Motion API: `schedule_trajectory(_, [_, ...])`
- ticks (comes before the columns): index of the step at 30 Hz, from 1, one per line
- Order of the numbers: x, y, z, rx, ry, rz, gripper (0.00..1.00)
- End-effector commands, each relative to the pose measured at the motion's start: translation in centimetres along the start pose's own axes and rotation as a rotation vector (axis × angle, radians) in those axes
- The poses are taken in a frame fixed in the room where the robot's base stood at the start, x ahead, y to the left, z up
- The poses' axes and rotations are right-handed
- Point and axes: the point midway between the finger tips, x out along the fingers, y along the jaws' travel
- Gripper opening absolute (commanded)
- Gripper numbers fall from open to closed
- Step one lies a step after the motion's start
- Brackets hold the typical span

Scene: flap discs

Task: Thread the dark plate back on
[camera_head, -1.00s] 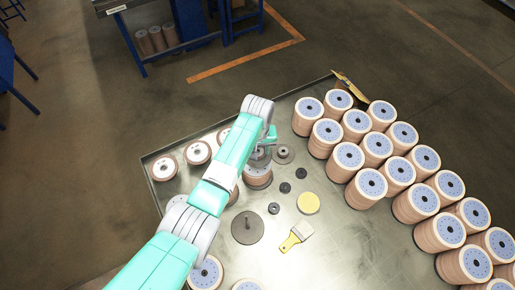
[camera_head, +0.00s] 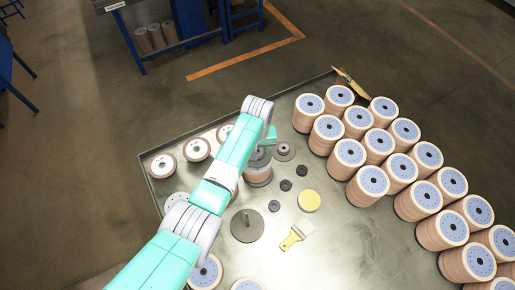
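A stack of flap discs (camera_head: 258,180) stands on the metal table just right of my arm. A dark grey round plate (camera_head: 259,158) is at its top; I cannot tell whether it rests on the stack or is held just above it. My gripper (camera_head: 266,146) is over this plate, mostly hidden by my own arm, so its fingers cannot be made out. A larger dark round base (camera_head: 254,233) with an upright post lies nearer me.
Tall disc stacks (camera_head: 366,182) fill the table's right side. A grey flanged piece (camera_head: 283,151), small black parts (camera_head: 286,185), a yellow disc (camera_head: 309,201) and a brush (camera_head: 296,237) lie near the middle. Single discs (camera_head: 163,166) lie at the left.

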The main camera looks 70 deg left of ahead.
Motion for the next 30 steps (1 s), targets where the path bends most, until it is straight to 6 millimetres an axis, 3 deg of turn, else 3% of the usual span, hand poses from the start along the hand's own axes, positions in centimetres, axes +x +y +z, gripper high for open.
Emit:
schedule_trajectory(14, [0.2,0.0,-0.1,0.000,0.001,0.001,0.10])
schedule_trajectory(30, [2.7,0.0,0.0,0.000,0.001,0.001,0.10])
